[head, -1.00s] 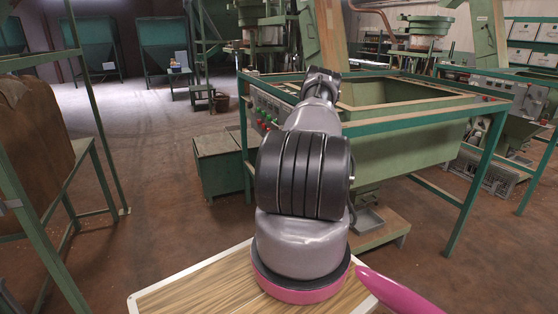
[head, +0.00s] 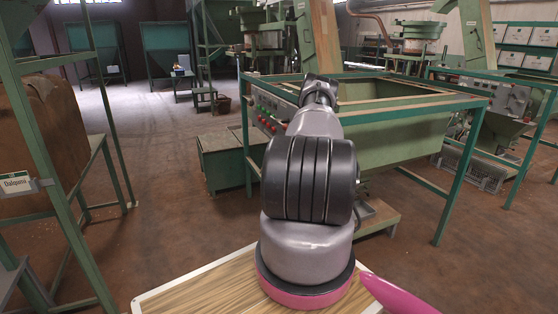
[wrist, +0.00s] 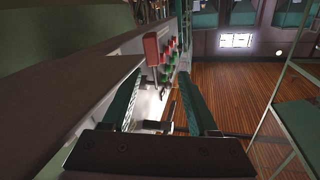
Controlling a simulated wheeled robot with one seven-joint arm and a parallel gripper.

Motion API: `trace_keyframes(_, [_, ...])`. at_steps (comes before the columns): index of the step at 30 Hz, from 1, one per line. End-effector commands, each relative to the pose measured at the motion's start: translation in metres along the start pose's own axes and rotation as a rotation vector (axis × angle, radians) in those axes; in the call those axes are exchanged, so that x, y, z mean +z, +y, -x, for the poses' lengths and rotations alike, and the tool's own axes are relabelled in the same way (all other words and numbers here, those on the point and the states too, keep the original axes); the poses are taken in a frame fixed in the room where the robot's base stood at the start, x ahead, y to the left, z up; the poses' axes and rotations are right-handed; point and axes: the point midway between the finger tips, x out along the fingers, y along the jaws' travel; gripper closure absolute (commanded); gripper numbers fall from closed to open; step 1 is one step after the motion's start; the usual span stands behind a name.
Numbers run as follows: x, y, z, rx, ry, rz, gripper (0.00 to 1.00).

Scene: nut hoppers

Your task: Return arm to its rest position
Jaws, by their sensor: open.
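My arm (head: 308,180) rises from its pink base in the head view, grey with black bands, and reaches forward toward the green hopper (head: 400,140). Its far end overlaps the hopper's near left corner in the picture; the gripper itself is not clear there. In the wrist view my gripper (wrist: 160,82) has its two fingers spread apart with nothing between them. Beyond the fingers shows a control panel with red and green buttons (wrist: 168,58). Whether the arm touches the hopper frame cannot be told.
A green-framed stand with a brown bin (head: 50,125) and a "Dalponi" sign (head: 20,184) is close at left. A green box (head: 228,160) stands beside the hopper. More machines line the right and back. Brown floor (head: 165,185) is open between the stand and the hopper.

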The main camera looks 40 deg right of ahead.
Motion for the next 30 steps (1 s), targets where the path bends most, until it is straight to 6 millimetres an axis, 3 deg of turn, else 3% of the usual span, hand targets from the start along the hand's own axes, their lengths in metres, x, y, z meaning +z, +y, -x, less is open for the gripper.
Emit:
trace_keyframes(8, [-0.001, -0.001, -0.002, -0.001, -0.001, 0.000, 0.41])
trace_keyframes(13, [-0.026, -0.018, -0.014, -0.014, -0.024, 0.001, 0.41])
trace_keyframes(17, [-0.070, -0.051, -0.027, -0.035, -0.083, 0.004, 0.41])
trace_keyframes(22, [-0.140, -0.110, -0.031, -0.059, -0.185, 0.012, 0.41])
trace_keyframes(26, [-0.192, -0.155, -0.018, -0.075, -0.269, 0.023, 0.41])
trace_keyframes(30, [-0.244, -0.201, 0.011, -0.087, -0.356, 0.035, 0.41])
